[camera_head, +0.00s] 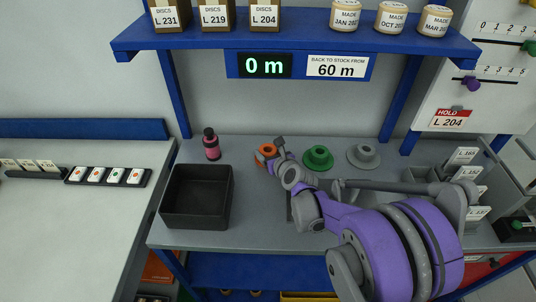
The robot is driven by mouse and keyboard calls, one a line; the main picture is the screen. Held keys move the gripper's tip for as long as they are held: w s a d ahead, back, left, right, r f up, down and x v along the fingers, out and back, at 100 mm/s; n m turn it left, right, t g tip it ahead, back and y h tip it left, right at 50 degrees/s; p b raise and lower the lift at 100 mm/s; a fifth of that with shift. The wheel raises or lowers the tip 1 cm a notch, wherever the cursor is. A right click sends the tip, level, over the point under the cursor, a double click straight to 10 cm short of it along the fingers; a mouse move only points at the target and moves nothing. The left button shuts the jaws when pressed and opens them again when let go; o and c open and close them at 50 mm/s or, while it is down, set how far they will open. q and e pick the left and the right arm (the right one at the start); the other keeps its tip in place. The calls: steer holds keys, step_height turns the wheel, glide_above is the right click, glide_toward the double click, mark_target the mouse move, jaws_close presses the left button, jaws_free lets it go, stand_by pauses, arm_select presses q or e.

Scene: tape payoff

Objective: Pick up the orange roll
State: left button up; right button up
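The orange roll (264,150) lies on the grey bench at the back, left of the green roll. My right gripper (275,153) is right at the orange roll and hides part of its right side. I cannot tell whether the gripper touches the roll or whether its fingers are open or shut. My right arm comes in from the lower right across the bench. My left gripper is not in view.
A green roll (318,156) and a grey roll (363,156) stand to the right. A pink bottle (212,148) and an empty black tray (166,207) are on the left. A blue shelf (300,43) with boxes hangs above the bench.

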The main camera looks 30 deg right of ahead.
steer(key=c, duration=0.6)
steer(key=shift+r, duration=0.15)
